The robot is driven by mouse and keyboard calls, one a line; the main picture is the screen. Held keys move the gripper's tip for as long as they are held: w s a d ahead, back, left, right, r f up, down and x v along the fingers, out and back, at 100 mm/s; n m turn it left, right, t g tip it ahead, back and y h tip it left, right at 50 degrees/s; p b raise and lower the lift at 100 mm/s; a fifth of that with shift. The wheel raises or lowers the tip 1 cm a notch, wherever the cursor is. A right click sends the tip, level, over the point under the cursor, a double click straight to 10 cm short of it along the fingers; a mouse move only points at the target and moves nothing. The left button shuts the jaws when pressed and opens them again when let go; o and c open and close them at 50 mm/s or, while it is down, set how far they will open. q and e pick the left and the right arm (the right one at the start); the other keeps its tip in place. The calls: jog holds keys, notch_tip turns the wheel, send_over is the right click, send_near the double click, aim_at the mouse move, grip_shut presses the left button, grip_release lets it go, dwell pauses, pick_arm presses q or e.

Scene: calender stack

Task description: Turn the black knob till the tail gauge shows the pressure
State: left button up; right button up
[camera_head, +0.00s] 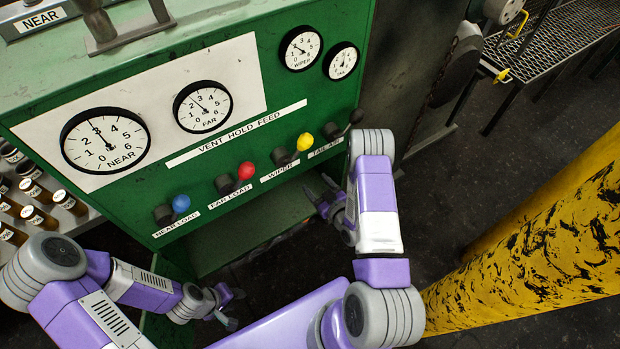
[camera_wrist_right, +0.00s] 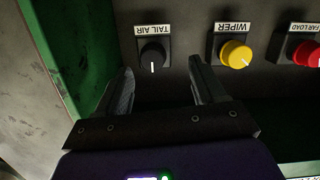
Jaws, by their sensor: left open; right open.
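The black knob (camera_wrist_right: 152,57) is under the TAIL AIR label in the right wrist view, its white mark pointing down in the picture. In the head view the black knob (camera_head: 356,116) sits at the right end of the knob row, just above my right arm. My right gripper (camera_wrist_right: 161,70) is open, its fingers pointing at the panel to either side below the knob, apart from it and empty. The tail gauge (camera_head: 341,61) is the small dial at the panel's upper right; its needle is too small to read surely. My left gripper (camera_head: 231,306) is open and empty, low and away from the panel.
Yellow (camera_head: 304,141), red (camera_head: 246,170) and blue (camera_head: 181,203) knobs line the green panel (camera_head: 130,200) left of the black one. Larger NEAR (camera_head: 105,141) and FAR (camera_head: 202,106) gauges are above them. A scuffed yellow post (camera_head: 560,245) stands at right.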

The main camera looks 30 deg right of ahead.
pick_arm(q)
notch_tip(320, 180, down, 4)
jog(key=b, duration=0.3)
pick_arm(e)
jog(key=w+n+t, duration=0.1)
jog(key=w+t, duration=0.1)
jog(key=w, duration=0.5)
jog(key=shift+w+d+r+y, duration=0.15)
jog(key=shift+d+r+y, duration=0.1)
jog(key=shift+d+y, duration=0.2)
jog(key=shift+h, duration=0.25)
jog(key=c, duration=1.1)
jog(key=shift+o, duration=0.2)
jog(key=shift+f+n, duration=0.1)
jog(key=shift+n, duration=0.9)
jog(key=o, duration=1.1)
jog(key=shift+c, duration=0.2)
